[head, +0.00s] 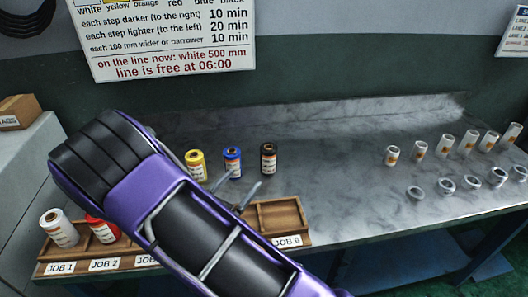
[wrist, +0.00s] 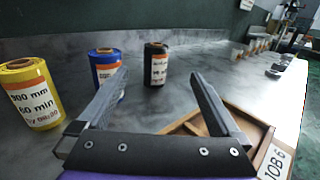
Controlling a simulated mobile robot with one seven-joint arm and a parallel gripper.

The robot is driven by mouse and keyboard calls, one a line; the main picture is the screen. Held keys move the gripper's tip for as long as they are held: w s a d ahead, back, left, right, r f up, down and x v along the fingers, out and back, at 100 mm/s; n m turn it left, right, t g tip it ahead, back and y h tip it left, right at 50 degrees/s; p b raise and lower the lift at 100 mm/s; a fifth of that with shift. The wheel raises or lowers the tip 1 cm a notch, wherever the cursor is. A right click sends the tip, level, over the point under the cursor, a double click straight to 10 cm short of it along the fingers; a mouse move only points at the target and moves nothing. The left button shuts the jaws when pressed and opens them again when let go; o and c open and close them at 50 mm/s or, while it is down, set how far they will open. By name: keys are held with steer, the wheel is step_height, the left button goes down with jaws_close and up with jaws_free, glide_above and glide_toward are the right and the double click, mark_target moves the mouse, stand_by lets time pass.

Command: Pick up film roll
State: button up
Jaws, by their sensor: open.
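Three film rolls stand upright on the grey marbled counter: a yellow roll (head: 195,165), a blue roll (head: 232,162) and a black roll (head: 268,159). A white roll (head: 58,228) and a red roll (head: 102,229) sit in the wooden tray (head: 305,238) at the front left. My gripper (head: 240,186) is open and empty, in front of the blue and black rolls. In the wrist view, the black roll (wrist: 156,65) shows between the fingertips, farther off. The blue roll (wrist: 105,66) is partly hidden by the left finger, and the yellow roll (wrist: 30,92) stands at far left.
The tray has job labels, and its right slots by JOB 6 (head: 287,241) look empty; my arm hides its middle. Several small white-and-orange cylinders (head: 444,143) and metal rings (head: 445,184) stand at the right. The counter (head: 330,165) between is clear. A sign (head: 165,40) hangs behind.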

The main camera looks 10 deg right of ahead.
mark_target(264, 155)
steer(key=shift+w+a+f, duration=0.15)
steer(key=shift+w+f, duration=0.05)
steer(key=shift+f, duration=0.15)
steer(key=shift+n+y, duration=0.3)
steer(key=x, duration=1.1)
steer(key=shift+w+r, duration=0.15)
steer(key=shift+w, duration=0.2)
steer(key=x, duration=0.5)
steer(key=shift+d, duration=0.35)
steer(key=shift+r, duration=0.15)
steer(key=c, duration=1.6)
